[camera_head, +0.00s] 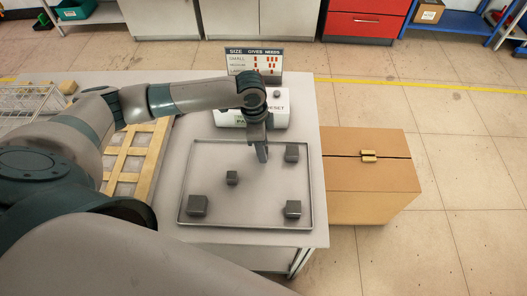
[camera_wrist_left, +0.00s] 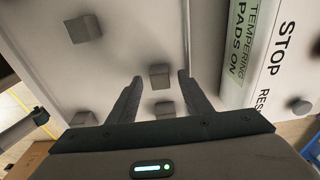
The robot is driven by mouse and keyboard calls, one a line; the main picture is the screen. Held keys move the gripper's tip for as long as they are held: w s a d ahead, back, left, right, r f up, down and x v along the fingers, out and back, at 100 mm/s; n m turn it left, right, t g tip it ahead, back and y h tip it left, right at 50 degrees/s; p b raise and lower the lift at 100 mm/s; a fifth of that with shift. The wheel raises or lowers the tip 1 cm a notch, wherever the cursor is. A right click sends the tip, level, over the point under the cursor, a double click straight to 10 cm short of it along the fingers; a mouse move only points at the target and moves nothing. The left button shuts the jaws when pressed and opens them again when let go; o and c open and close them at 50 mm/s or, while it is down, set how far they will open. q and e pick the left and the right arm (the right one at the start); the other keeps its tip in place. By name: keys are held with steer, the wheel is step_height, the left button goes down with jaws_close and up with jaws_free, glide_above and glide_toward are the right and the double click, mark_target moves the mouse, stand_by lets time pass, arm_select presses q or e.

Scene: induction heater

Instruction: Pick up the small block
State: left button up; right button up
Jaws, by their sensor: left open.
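Three larger dark grey blocks stand near the tray's corners: front left (camera_head: 197,205), front right (camera_head: 292,208) and back right (camera_head: 292,152). In the left wrist view the gripper (camera_wrist_left: 162,86) is open. A block that looks like the small one (camera_wrist_left: 159,76) shows between its fingers, beyond the tips and apart from them. My right gripper is not in view.
A white control box (camera_head: 280,112) and a SIZE/GIVES/NEEDS sign (camera_head: 255,60) stand behind the tray. A wooden slatted rack (camera_head: 128,160) lies left of the tray. A cardboard box (camera_head: 370,195) stands right of the table. The tray's front middle is clear.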

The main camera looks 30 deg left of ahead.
arm_select(q)
jaws_close()
steer(key=shift+r, duration=0.1)
steer(key=shift+r, duration=0.4)
steer(key=r, duration=0.1)
steer(key=r+b, duration=0.1)
steer(key=r, duration=0.1)
steer(key=shift+d+r+b, duration=0.15)
steer(key=shift+d+b, duration=0.1)
steer(key=shift+b, duration=0.05)
steer(key=s+d+r+b, duration=0.2)
steer(key=d+r, duration=0.4)
steer(key=d, duration=0.4)
steer(key=shift+s+d+r, duration=0.3)
steer(key=shift+s+r, duration=0.1)
steer(key=shift+s, duration=0.4)
